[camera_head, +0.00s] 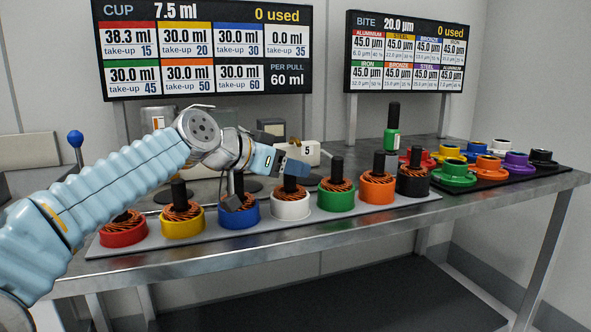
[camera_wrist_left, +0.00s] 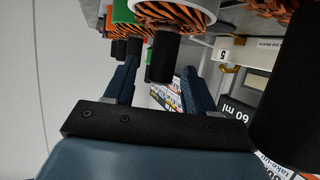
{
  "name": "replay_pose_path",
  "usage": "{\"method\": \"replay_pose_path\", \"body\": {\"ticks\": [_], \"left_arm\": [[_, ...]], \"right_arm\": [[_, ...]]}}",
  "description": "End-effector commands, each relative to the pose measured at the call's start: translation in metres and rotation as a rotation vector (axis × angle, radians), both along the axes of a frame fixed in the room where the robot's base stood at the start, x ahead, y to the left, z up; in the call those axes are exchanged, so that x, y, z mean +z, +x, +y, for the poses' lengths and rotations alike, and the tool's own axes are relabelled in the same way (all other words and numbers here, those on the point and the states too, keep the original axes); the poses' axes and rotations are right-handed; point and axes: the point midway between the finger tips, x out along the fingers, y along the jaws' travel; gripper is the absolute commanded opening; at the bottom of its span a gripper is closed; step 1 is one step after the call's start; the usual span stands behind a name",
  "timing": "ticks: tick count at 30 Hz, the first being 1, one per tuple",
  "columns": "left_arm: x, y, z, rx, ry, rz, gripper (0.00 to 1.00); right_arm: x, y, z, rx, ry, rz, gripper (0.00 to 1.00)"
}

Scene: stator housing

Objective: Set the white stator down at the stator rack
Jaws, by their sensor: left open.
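The white stator (camera_head: 290,206) with copper windings and a black post stands upright on the grey stator rack (camera_head: 340,213), between the blue and green stators. My left gripper (camera_head: 293,168) is at the height of its post. In the left wrist view, the white stator (camera_wrist_left: 196,10) is at the top, and its black post (camera_wrist_left: 163,58) lies between the open fingers of my left gripper (camera_wrist_left: 160,80), with visible room on both sides. My right gripper is not in view.
Red (camera_head: 123,233), yellow (camera_head: 182,224), blue (camera_head: 238,215), green (camera_head: 336,197), orange (camera_head: 377,190) and black (camera_head: 412,183) stators share the rack. A black tray (camera_head: 480,183) of coloured parts lies to the right. A green-and-black tool (camera_head: 392,128) stands behind.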

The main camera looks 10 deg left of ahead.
Motion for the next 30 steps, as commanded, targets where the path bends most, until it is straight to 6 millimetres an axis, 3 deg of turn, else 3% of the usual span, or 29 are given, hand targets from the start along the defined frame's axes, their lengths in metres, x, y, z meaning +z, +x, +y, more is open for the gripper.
{"method": "replay_pose_path", "body": {"ticks": [6,12,30], "left_arm": [[0.019,-0.041,0.028,0.003,0.001,-0.003,0.55],[0.032,-0.066,0.044,0.002,0.001,0.0,0.55],[0.036,-0.074,0.049,0.0,0.001,0.001,0.55]], "right_arm": [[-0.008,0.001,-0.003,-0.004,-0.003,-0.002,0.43],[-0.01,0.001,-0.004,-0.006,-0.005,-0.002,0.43],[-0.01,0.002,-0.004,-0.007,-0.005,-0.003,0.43]]}}
